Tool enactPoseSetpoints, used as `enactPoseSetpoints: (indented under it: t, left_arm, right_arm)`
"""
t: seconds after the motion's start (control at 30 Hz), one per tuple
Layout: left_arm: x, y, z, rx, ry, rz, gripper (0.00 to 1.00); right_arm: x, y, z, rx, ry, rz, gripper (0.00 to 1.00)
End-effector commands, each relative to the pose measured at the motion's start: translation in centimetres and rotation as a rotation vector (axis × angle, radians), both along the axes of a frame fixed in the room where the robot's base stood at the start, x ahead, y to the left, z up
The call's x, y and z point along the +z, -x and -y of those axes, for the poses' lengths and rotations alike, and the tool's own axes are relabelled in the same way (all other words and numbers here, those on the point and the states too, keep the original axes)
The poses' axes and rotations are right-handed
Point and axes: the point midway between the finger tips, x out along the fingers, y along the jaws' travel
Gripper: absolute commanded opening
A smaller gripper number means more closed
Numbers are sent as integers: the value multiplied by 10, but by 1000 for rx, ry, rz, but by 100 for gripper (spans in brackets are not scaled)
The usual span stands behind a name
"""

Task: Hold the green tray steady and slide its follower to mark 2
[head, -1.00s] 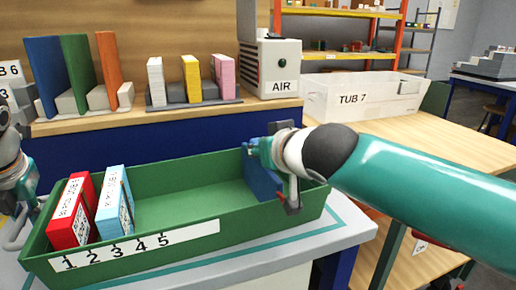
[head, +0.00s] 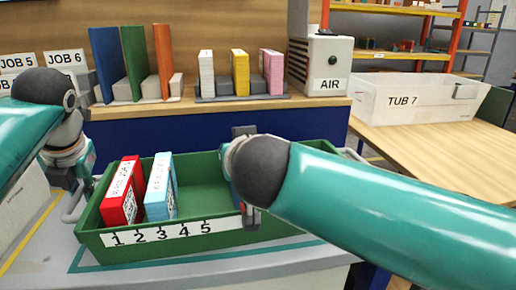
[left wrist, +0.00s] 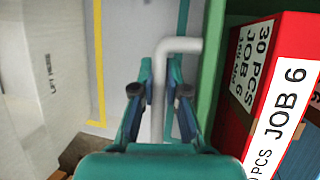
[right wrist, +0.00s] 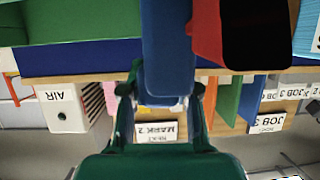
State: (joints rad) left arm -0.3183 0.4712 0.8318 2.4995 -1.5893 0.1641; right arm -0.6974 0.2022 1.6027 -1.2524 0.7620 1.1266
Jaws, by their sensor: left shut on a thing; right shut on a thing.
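The green tray (head: 285,238) stands on the bench with a 1 to 5 scale strip (head: 160,233) on its front wall. A red box (head: 122,192) and a light-blue box (head: 160,188) stand slightly tilted at its left end. My left gripper (left wrist: 160,98) is shut on the grey handle bar (left wrist: 180,46) at the tray's left end. My right gripper (head: 243,176) is shut on the blue follower plate (right wrist: 165,50), right of mark 5. In the head view my right arm mostly hides the follower. A gap separates it from the light-blue box.
A raised shelf (head: 190,108) behind the tray holds coloured boards, small blocks and the AIR unit (head: 325,65). The white TUB 7 (head: 415,100) stands on the wooden table at right. Tray floor (head: 203,199) is clear between the light-blue box and my right gripper.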

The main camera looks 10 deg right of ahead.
Motion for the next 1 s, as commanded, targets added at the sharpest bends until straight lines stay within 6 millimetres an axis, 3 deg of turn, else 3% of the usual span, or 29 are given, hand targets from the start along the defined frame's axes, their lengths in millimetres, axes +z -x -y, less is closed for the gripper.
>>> enactPoseSetpoints:
  t: [0.03,0.2,0.4,0.6,0.93,0.97,1.0]
  left_arm:
    - [1,0,2,-4,4,2,0]
    - [1,0,2,-5,5,2,0]
    - [1,0,3,-5,5,2,0]
    - [1,0,3,-5,5,2,0]
    - [0,0,3,-6,4,2,0]
    - [0,0,3,-6,4,2,0]
    - [0,0,3,-6,4,2,0]
  right_arm:
    - [-2,1,-21,12,3,-2,0]
    - [-1,4,-65,9,1,-1,0]
    - [-1,6,-98,7,0,0,0]
    - [-1,7,-109,4,-1,0,0]
    - [-1,7,-110,4,-1,-1,0]
    - [-1,7,-110,4,-1,-1,35]
    - [-1,7,-110,4,-1,-1,42]
